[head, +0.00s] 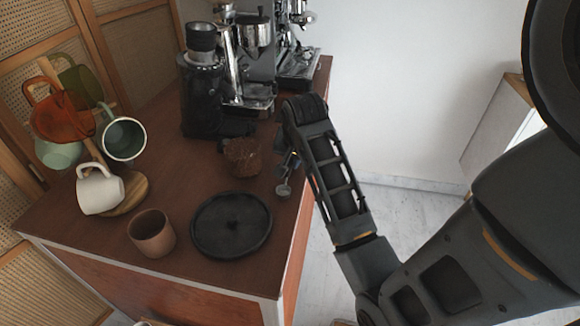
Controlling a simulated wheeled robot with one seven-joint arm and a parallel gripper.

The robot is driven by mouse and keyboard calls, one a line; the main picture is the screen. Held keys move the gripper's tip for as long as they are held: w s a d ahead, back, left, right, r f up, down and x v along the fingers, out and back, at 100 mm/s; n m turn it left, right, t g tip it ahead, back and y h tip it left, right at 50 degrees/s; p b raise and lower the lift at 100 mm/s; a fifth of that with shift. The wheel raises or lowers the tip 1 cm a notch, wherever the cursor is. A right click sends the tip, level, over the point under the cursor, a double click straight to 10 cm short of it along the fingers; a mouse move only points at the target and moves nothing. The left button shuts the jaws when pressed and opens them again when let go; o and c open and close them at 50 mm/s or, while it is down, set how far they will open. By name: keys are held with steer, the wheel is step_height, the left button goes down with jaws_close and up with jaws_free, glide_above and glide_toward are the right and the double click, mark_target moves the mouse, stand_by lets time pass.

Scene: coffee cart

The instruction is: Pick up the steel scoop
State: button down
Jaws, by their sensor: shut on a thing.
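The steel scoop (283,189) shows in the head view as a small shiny shape near the right edge of the brown cart top. My gripper (289,165) is shut on the scoop, just right of a brown, rough-textured pot (242,158). The scoop hangs below the gripper, its round end lowest. The fingers are small here and partly hidden by my own arm, so the exact grip on the handle cannot be made out. I cannot tell whether the scoop touches the cart top.
A round black tray (231,248) lies in front of the scoop, with a brown clay cup (152,236) to its left. A mug tree with several mugs, including a white mug (99,190), stands at left. A black grinder (202,100) and a chrome espresso machine (262,65) stand behind.

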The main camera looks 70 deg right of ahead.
steer(key=shift+r, duration=0.5)
steer(key=r, duration=0.2)
steer(key=d+r, duration=0.1)
steer(key=shift+s+r+b, duration=0.25)
steer(key=shift+r+b, duration=0.1)
steer(key=shift+b, duration=0.05)
steer(key=s+d+r, duration=0.6)
steer(key=d, duration=0.2)
steer(key=shift+d+r+b, duration=0.15)
steer(key=shift+d+b, duration=0.1)
steer(key=shift+b, duration=0.05)
steer(key=shift+s, duration=0.1)
